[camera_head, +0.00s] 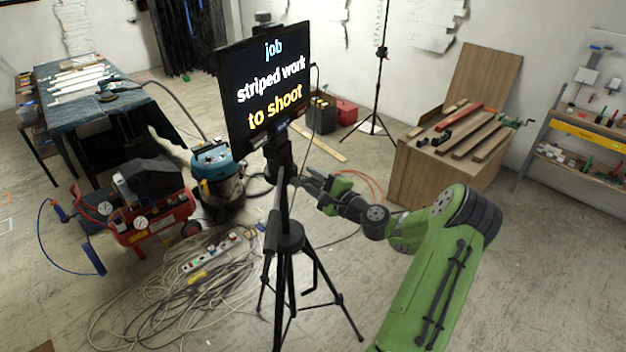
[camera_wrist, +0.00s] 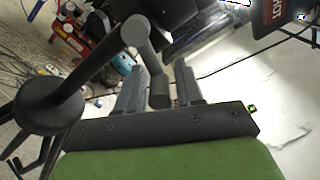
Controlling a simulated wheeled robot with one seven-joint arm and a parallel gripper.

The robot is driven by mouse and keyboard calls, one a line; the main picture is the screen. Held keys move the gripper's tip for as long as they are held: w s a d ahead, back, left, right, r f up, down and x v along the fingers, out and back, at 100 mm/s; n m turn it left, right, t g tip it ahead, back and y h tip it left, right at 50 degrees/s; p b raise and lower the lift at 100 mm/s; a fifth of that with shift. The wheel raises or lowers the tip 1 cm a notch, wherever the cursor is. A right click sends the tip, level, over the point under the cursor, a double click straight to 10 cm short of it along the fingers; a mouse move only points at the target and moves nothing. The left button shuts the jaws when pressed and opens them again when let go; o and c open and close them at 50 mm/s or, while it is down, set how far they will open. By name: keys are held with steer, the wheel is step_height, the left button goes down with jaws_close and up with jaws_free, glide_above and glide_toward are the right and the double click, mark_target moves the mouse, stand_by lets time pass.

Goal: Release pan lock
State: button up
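A black tripod (camera_head: 288,238) stands in the middle of the head view and carries a screen (camera_head: 265,85) with lit text. Its column (camera_wrist: 95,68) also shows in the wrist view. A short dark grey cylinder (camera_wrist: 153,75), which looks like the pan lock, sticks out from the top of the column toward my gripper. My gripper (camera_head: 308,184) is right of the tripod head, below the screen. In the wrist view, my gripper (camera_wrist: 162,75) is open, with the cylinder's end between its fingers. A gap shows on the right side; contact on the left is unclear.
Cables and a power strip (camera_head: 212,252) lie on the floor left of the tripod. A red compressor (camera_head: 140,225) and a blue vacuum (camera_head: 215,170) stand behind them. A wooden box (camera_head: 425,170) with clamps stands at the right.

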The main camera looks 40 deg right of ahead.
jaws_close()
steer(key=shift+r+n+b, duration=0.2)
steer(key=shift+n+b, duration=0.6)
steer(key=shift+b, duration=0.2)
steer(key=shift+r+n+b, duration=0.4)
steer(key=shift+n+b, duration=0.3)
steer(key=shift+r, duration=0.15)
steer(key=shift+o, duration=1.2)
jaws_free()
steer(key=shift+d, duration=0.1)
